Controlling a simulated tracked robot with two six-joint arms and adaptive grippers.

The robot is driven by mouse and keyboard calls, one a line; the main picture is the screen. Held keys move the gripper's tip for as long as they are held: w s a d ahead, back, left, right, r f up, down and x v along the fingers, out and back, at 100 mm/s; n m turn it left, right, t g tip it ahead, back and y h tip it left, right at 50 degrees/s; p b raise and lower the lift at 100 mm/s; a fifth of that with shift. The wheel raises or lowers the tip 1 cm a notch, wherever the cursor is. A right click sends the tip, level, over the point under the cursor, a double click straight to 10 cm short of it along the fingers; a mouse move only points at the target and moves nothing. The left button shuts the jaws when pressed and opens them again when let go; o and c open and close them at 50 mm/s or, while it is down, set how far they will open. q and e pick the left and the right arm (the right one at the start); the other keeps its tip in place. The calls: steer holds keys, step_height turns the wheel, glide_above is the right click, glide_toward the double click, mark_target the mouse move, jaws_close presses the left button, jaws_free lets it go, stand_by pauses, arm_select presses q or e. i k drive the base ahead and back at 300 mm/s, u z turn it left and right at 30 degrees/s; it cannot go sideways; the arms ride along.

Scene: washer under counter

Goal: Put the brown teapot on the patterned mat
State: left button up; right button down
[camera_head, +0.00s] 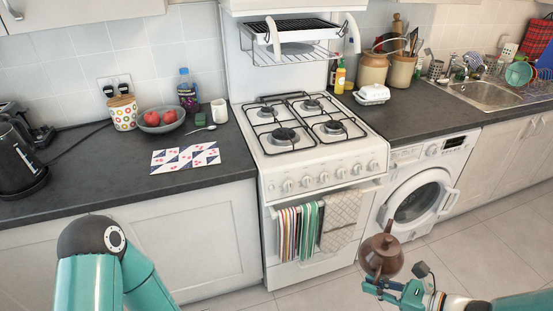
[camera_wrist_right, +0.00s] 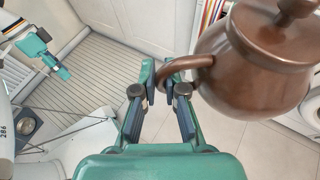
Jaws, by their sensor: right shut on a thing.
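The brown teapot (camera_head: 381,256) hangs in the air in front of the washing machine, at the lower right of the head view. My right gripper (camera_head: 372,286) is shut on its handle; the wrist view shows the gripper (camera_wrist_right: 160,82) and the round teapot body (camera_wrist_right: 255,65) beside the fingers. The teapot looks roughly upright, lid on. The patterned mat (camera_head: 186,158), white with dark blue and pink shapes, lies flat on the left counter, well apart from the teapot.
A bowl of red fruit (camera_head: 160,120), a spoon (camera_head: 201,129), a white mug (camera_head: 219,111) and a patterned canister (camera_head: 122,112) stand behind the mat. A black kettle (camera_head: 18,165) is at the left. The stove (camera_head: 310,140) stands between the counters. The mat is bare.

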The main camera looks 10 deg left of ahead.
mark_target(185, 156)
steer(key=u, duration=0.05)
steer(key=k, duration=0.45)
steer(key=u, duration=0.75)
steer(key=i, duration=1)
